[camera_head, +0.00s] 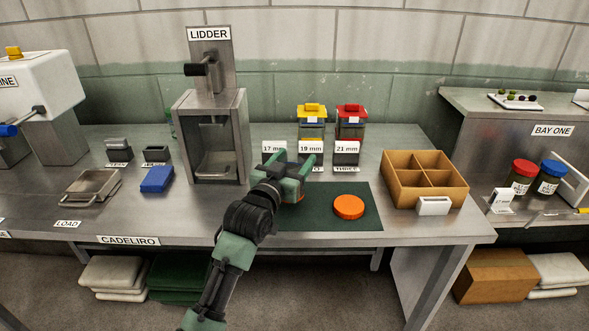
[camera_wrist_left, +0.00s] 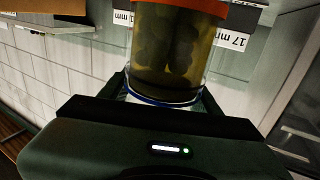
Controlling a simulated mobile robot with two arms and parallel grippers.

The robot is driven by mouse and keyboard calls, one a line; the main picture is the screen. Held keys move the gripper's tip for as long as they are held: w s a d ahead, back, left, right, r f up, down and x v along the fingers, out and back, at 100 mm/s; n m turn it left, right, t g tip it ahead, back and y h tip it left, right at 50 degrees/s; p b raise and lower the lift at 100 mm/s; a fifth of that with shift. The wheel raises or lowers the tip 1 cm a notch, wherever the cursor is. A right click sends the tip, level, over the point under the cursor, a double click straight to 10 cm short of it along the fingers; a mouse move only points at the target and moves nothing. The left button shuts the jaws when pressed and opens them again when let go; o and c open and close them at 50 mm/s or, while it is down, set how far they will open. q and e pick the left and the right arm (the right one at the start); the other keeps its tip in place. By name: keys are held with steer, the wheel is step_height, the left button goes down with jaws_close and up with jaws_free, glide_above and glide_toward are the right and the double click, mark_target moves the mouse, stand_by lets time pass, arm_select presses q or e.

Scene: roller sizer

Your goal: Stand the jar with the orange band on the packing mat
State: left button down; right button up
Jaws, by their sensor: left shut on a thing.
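My left gripper (camera_head: 287,166) is above the left back part of the dark green packing mat (camera_head: 312,219). It is shut on a glass jar (camera_wrist_left: 170,50) with olive-coloured contents, which shows between the fingers in the left wrist view. An orange strip (camera_wrist_left: 228,14) crosses the jar at the picture's top edge. The wrist picture is turned over, as its labels read upside down. In the head view the gripper hides the jar, so I cannot tell whether its base touches the mat. A flat orange disc (camera_head: 348,207) lies on the mat's right half. My right gripper is not in view.
The lidder (camera_head: 240,130) stands left of my gripper. Yellow-topped (camera_head: 312,118) and red-topped (camera_head: 350,120) containers stand behind the mat, with size labels. A divided cardboard box (camera_head: 400,195) is to the right. The mat's front strip is clear.

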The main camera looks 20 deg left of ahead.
arm_select(q)
step_height(320, 180, down, 2)
steer(key=shift+f, duration=0.3)
steer(key=shift+c, duration=1.8)
jaws_free()
steer(key=shift+f, duration=0.2)
